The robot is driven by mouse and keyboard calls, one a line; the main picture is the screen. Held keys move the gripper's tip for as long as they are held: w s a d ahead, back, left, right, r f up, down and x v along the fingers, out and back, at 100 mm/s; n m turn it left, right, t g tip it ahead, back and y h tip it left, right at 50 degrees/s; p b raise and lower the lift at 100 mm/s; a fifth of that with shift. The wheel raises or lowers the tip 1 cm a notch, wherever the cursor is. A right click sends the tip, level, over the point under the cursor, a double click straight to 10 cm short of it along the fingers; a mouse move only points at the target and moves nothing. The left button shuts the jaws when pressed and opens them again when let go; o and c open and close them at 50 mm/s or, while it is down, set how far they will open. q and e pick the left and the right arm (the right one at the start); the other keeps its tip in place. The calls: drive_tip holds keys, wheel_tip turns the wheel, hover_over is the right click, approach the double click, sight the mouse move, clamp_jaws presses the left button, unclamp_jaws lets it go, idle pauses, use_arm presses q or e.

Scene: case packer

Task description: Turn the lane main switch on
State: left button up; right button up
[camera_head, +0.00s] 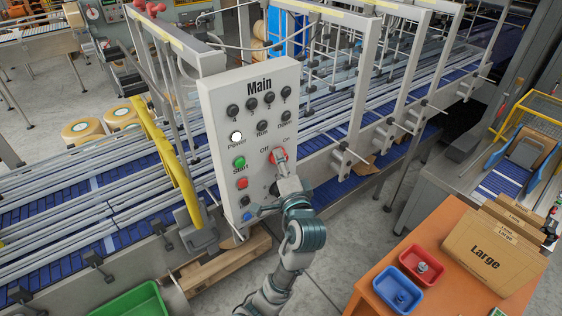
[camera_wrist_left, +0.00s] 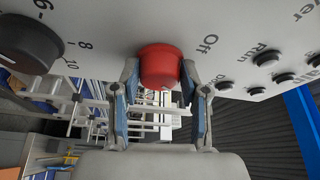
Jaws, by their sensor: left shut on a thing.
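The control panel (camera_head: 249,150) is a light grey upright box with the heading "Main". Its red rotary switch (camera_head: 279,155) sits at the right side, beside the labels "Off" and "On". My left gripper (camera_head: 284,166) reaches the panel from below. In the left wrist view the red switch knob (camera_wrist_left: 161,66) is between the two fingertips of the left gripper (camera_wrist_left: 160,88), which is shut on it. The gripper hides part of the switch in the head view, so I cannot tell its exact setting. My right gripper is not in view.
The panel also bears a lit white power lamp (camera_head: 236,137), a green start button (camera_head: 239,163) and several black knobs. Blue conveyor lanes (camera_head: 130,180) run behind it. An orange table (camera_head: 441,228) with red and blue bins stands at the right. A green bin (camera_head: 135,301) is at the lower left.

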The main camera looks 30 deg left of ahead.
use_arm(q)
drive_tip(key=shift+r+m+h, duration=0.15)
drive_tip(key=shift+m+h, duration=0.25)
drive_tip(key=shift+m, duration=0.8)
drive_tip(key=o, duration=0.9)
drive_tip(key=shift+w, duration=0.1)
drive_tip(key=shift+o, duration=1.2)
drive_tip(key=shift+w+d, duration=0.1)
drive_tip(key=shift+w, duration=0.05)
drive_tip(key=v, duration=1.2)
drive_tip(key=shift+w, duration=0.1)
